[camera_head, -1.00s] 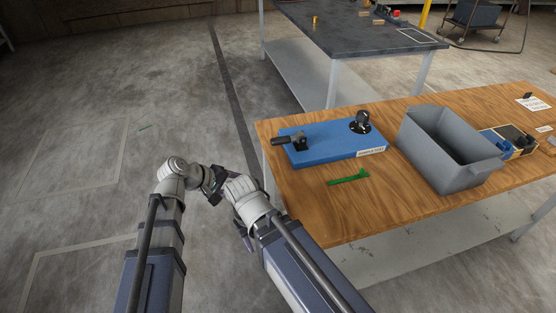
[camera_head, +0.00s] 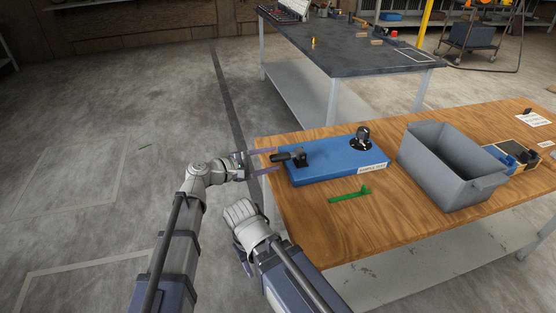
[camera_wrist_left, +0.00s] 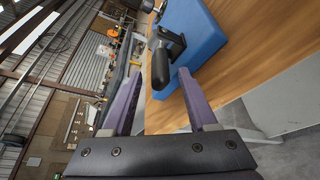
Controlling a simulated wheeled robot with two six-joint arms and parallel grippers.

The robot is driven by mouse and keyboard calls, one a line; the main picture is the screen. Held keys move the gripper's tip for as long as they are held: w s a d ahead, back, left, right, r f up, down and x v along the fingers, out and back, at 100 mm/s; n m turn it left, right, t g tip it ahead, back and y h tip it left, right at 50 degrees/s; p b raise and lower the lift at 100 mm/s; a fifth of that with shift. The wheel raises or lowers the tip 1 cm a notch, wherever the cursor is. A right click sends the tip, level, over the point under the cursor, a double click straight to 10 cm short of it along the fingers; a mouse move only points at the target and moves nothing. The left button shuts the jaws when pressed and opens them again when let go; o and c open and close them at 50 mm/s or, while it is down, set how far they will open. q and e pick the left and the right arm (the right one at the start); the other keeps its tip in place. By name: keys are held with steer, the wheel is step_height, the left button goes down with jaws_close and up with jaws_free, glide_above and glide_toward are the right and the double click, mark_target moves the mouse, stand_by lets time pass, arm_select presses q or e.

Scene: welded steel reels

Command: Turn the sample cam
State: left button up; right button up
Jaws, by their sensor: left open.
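A blue block (camera_head: 335,166) with a white label on its front edge lies on the wooden table. A black lever with a rounded handle (camera_head: 288,156) is mounted at its left end; a black upright knob (camera_head: 362,135) on a round plate is at its right end. The label is too small to read surely. My left gripper (camera_head: 276,160) is open at the table's left edge, its fingers pointing at the lever. In the left wrist view the handle (camera_wrist_left: 160,68) lies between the two fingers, with gaps. My right gripper (camera_head: 240,250) hangs low beside the table, fingers mostly hidden.
A green part (camera_head: 350,195) lies in front of the block. A grey bin (camera_head: 440,180) stands right of it, with a small tray (camera_head: 515,160) beyond. A dark table (camera_head: 350,50) is behind. The front of the wooden table is clear.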

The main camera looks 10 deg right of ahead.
mark_target(288, 156)
arm_select(q)
steer(key=shift+x, duration=1.6)
jaws_close()
